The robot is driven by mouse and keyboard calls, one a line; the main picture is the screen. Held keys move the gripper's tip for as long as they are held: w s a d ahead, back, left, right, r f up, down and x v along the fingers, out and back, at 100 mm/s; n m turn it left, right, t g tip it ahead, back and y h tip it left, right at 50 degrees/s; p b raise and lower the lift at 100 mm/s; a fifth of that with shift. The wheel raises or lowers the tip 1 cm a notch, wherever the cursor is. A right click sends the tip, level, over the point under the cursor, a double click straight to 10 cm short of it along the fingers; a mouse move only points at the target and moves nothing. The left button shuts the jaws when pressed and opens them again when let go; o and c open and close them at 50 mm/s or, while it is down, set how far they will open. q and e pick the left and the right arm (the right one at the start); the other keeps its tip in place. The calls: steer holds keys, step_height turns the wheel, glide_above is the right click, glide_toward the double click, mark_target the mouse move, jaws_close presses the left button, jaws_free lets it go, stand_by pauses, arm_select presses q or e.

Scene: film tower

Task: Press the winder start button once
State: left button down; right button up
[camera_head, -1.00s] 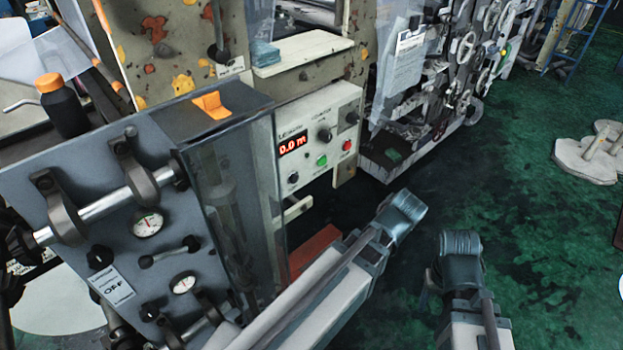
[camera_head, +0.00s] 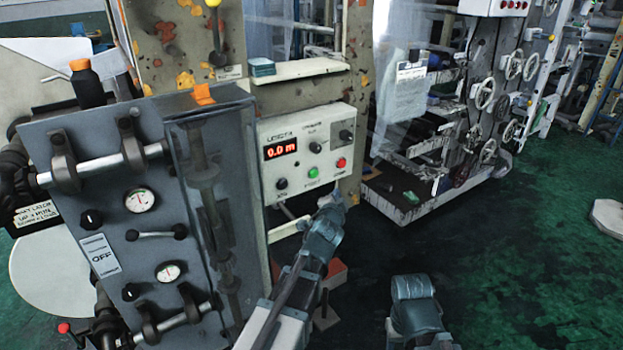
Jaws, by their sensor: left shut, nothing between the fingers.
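The winder panel is a cream control box (camera_head: 270,184) with a red display reading 0.0 m. A green button (camera_head: 313,172) sits low on its face, with a red button (camera_head: 340,163) to its right. Black knobs are around them. My left gripper (camera_head: 342,192) is shut and empty, just below and right of the green button in the picture. It does not cover either button; I cannot tell its gap to the panel. My right arm (camera_head: 412,300) shows at the bottom, its fingers out of sight.
A grey gauge panel (camera_head: 75,215) with clamped bars and a clear cover stands left of the control box. A cream shelf (camera_head: 300,70) with a blue-green stack juts out above it. A machine with handwheels (camera_head: 485,94) stands behind right.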

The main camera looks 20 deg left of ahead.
mark_target(314, 174)
arm_select(q)
steer(key=shift+w, duration=0.1)
steer(key=w+a, duration=0.5)
steer(key=a, duration=0.1)
steer(key=shift+w+a, duration=0.15)
steer(key=shift+a, duration=0.25)
stand_by(2.1)
steer(key=shift+w+a, duration=0.25)
steer(key=shift+a, duration=0.05)
